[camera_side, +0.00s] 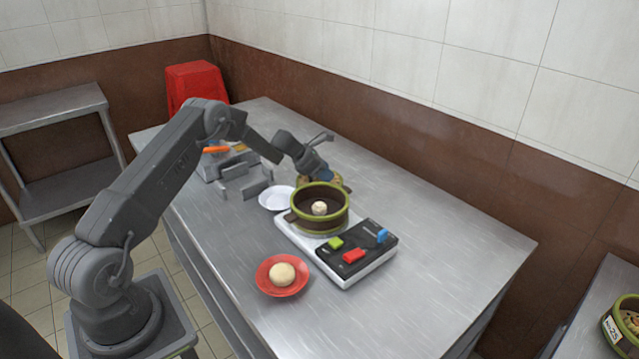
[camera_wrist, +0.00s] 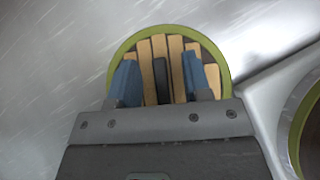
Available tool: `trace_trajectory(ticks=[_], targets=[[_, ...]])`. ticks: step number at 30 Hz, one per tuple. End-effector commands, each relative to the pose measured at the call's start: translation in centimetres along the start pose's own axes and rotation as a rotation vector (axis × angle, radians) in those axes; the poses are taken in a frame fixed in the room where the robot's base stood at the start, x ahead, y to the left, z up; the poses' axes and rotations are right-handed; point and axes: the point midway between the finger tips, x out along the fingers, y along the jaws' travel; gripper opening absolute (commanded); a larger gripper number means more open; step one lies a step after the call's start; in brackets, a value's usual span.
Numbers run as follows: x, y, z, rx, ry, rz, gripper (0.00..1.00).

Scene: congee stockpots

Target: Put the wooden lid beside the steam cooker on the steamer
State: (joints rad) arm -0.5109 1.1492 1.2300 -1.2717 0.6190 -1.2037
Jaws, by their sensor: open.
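The wooden lid (camera_wrist: 176,50) is round, with pale slats, a green rim and a dark bar handle (camera_wrist: 161,82). It lies flat on the steel table beyond the steamer. In the side view the lid (camera_side: 336,181) is mostly hidden by my gripper and the steamer. My gripper (camera_wrist: 160,68) is open, with one blue finger on each side of the handle, apart from it. My gripper (camera_side: 324,175) is over the lid in the side view. The steamer (camera_side: 318,226) is a green-rimmed round basket on the cooker, uncovered, with a white bun (camera_side: 319,208) inside.
The cooker's black panel (camera_side: 371,260) has green, red and blue controls. A red plate (camera_side: 264,285) with a bun sits in front, a white plate (camera_side: 274,200) left of the steamer. Grey racks (camera_side: 244,186) stand at left. The table's right side is clear.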

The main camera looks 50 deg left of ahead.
Motion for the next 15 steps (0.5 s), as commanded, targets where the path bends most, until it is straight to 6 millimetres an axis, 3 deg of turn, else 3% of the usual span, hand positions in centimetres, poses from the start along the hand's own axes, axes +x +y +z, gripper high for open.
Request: trace_trajectory(ticks=[6, 15], targets=[[0.05, -0.01, 0.02, 0.001, 0.0, 0.0, 0.44], [0.03, -0.01, 0.02, 0.001, 0.0, 0.0, 0.15]])
